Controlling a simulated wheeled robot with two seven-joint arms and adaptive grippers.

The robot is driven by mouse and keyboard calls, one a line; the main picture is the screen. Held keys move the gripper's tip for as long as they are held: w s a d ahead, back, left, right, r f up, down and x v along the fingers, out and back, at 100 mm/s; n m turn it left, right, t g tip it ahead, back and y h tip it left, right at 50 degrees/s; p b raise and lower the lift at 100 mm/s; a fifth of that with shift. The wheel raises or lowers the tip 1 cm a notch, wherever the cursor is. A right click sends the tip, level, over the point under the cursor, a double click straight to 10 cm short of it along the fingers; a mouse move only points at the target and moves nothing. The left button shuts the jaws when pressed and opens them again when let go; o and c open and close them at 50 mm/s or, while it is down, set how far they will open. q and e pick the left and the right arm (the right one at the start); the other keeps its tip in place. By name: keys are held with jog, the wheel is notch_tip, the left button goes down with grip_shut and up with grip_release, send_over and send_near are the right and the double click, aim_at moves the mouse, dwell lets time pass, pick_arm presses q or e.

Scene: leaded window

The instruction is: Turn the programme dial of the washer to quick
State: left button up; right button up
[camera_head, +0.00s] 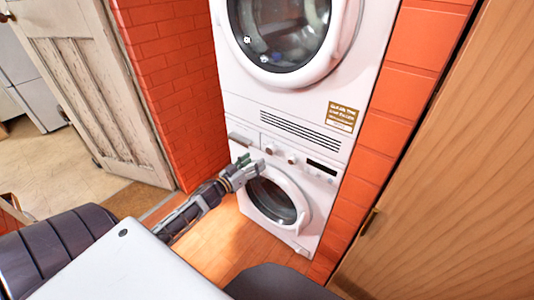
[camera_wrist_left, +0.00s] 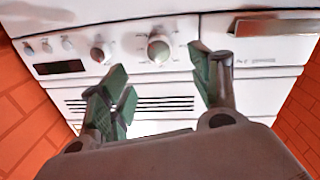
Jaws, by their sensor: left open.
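The white washer (camera_head: 303,225) stands below a second white front-loading machine, its round door shut. Its control panel has two round knobs. The larger dial (camera_wrist_left: 159,48), with small marks around it, is nearest the drawer; it also shows in the head view (camera_head: 270,148). The smaller knob (camera_wrist_left: 100,52) is beside it. The marks are too small to read. My left gripper (camera_head: 251,166) is in front of the panel, just below the dial in the head view. In the wrist view its green-padded fingers (camera_wrist_left: 165,85) are open and empty, with the dial beyond their gap. My right gripper is out of view.
The upper machine (camera_head: 280,85) sits directly above. The panel also has a drawer handle (camera_wrist_left: 275,27), a dark display (camera_wrist_left: 60,67) and small buttons. Brick walls flank the machines; a wooden panel (camera_head: 440,180) stands at right. A weathered door (camera_head: 85,85) is at left.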

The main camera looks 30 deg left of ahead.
aim_at(269, 151)
pick_arm(q)
jog(key=shift+w+d+b, duration=0.2)
jog(key=shift+w, duration=1.25)
jog(key=shift+w+d+b, duration=0.15)
jog(key=shift+w+d, duration=0.05)
jog(key=shift+w, duration=1.2)
jog(key=shift+w+d, duration=0.1)
jog(key=shift+w, duration=0.45)
jog(key=shift+w+d, duration=0.15)
jog(key=shift+w, duration=0.7)
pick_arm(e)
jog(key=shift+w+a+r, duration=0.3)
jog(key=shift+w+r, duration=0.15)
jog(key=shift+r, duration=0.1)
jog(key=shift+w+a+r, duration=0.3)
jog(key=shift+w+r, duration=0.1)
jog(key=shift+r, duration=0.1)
pick_arm(q)
jog(key=shift+c, duration=0.4)
jog(key=c, duration=1)
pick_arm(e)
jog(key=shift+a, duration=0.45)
